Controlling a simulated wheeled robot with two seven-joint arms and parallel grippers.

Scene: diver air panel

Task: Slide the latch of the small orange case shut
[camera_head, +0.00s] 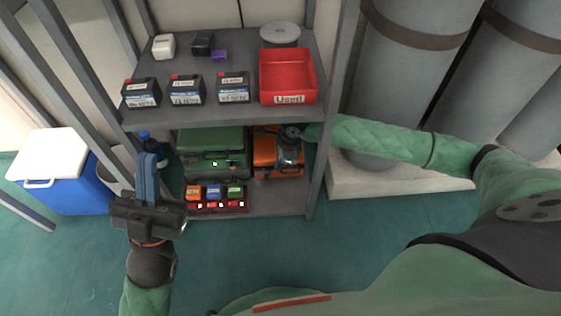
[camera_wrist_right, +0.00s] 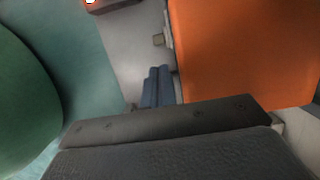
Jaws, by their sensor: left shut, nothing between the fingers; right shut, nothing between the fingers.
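The small orange case (camera_head: 264,153) sits on the lower shelf, right of a green case. My right gripper (camera_head: 290,150) is over its right part and hides much of it. In the right wrist view the orange case (camera_wrist_right: 245,50) fills the upper right. The blue fingers of my right gripper (camera_wrist_right: 158,85) are shut and empty, close beside the case's left edge. A small tan and grey fitting (camera_wrist_right: 159,40) shows at that edge; I cannot tell whether it is the latch or how it stands. My left gripper (camera_head: 150,170) is shut and empty, in front of the shelf's left side.
The green case (camera_head: 210,140) is left of the orange one, behind a red rack (camera_head: 232,205) of small coloured blocks. The upper shelf (camera_head: 215,60) carries batteries and a red bin (camera_head: 287,75). A shelf post (camera_head: 330,110) stands close right of my right gripper.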

